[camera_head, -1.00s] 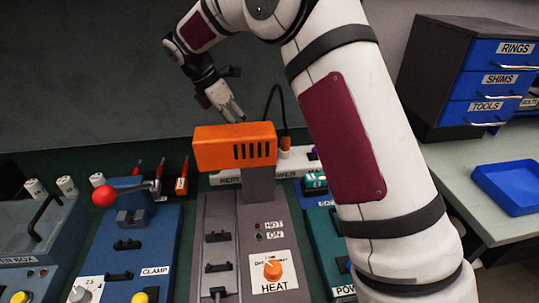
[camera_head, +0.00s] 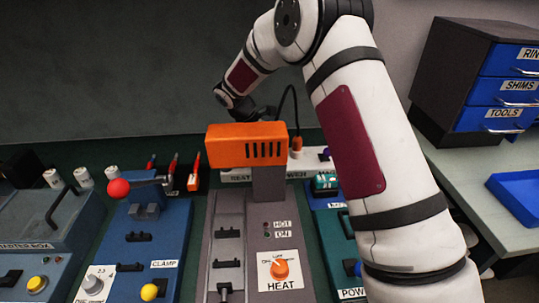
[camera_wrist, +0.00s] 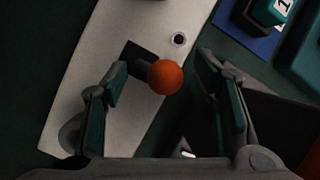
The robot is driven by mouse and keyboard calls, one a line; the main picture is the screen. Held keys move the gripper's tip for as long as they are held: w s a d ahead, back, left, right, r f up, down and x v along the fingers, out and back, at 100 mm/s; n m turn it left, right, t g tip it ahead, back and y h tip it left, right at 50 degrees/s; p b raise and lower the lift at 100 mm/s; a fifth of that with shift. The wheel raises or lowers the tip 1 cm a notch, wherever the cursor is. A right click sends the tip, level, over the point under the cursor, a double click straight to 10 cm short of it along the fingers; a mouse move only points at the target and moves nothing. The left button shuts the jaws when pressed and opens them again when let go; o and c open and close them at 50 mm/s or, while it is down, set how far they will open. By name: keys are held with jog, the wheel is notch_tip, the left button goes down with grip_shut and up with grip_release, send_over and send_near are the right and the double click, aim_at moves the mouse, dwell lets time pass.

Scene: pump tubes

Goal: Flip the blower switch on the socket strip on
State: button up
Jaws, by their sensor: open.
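The socket strip (camera_wrist: 105,35) is a pale bar running diagonally through the wrist view. On it stands a switch with a round orange-red knob (camera_wrist: 165,78) on a short dark stem, rising from a dark slot (camera_wrist: 138,57). My gripper (camera_wrist: 163,68) is open, with one finger on each side of the knob; I see no clear contact. In the head view, the strip (camera_head: 310,165) lies behind the orange heater head, its lettering partly covered.
The orange heater head (camera_head: 246,145) stands in front of the strip. The clamp unit's red ball lever (camera_head: 118,189) is at left. Drawers (camera_head: 497,90) and a blue tray (camera_head: 515,195) are at right.

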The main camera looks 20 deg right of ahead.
jog(key=shift+d+f, duration=0.15)
jog(key=shift+f, duration=0.2)
jog(key=shift+c, duration=0.6)
